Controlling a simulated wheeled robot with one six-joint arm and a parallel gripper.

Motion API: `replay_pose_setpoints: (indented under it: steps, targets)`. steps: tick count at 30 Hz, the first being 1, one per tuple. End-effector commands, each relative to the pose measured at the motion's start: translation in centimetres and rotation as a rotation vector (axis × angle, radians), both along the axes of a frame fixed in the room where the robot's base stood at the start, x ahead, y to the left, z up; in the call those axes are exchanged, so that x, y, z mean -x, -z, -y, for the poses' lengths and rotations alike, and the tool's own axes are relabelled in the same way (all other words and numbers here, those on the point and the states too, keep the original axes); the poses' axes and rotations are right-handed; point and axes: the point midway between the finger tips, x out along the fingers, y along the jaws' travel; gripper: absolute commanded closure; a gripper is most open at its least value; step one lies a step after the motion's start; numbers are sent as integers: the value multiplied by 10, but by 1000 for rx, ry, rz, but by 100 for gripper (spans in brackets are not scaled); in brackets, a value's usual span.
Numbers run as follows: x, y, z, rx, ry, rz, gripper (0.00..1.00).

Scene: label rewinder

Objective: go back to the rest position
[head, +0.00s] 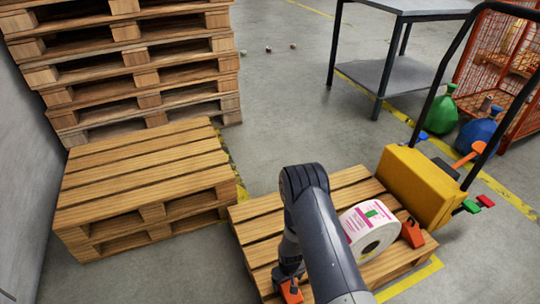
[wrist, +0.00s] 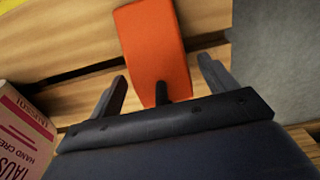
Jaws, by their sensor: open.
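My gripper (wrist: 163,72) is open in the wrist view, with its two fingers spread. An orange wedge (wrist: 150,45) lies on the pallet boards between and beyond the fingertips, with a gap on either side. In the head view my gripper (head: 289,275) is low over the front of the pallet (head: 262,228), beside that orange wedge (head: 291,292), and my arm hides part of it. A white label roll (head: 367,230) with pink and green print lies on its side on the pallet. Its printed edge also shows in the wrist view (wrist: 24,138).
A second orange wedge (head: 412,232) sits right of the roll. A yellow pallet-jack body (head: 419,186) stands beyond the pallet's right end. An empty pallet (head: 140,172) and a tall pallet stack (head: 128,70) are at left. A grey table (head: 385,75) stands behind.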

Motion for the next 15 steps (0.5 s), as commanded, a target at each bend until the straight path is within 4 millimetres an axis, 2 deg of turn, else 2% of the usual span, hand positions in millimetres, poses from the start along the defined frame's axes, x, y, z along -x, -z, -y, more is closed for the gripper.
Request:
replay_pose_setpoints:
  steps: [1,4,15]
  targets:
    - [-1,-13,0,0,0,1,20]
    - [-1,-21,0,0,0,1,20]
    - [0,-25,0,0,0,0,20]
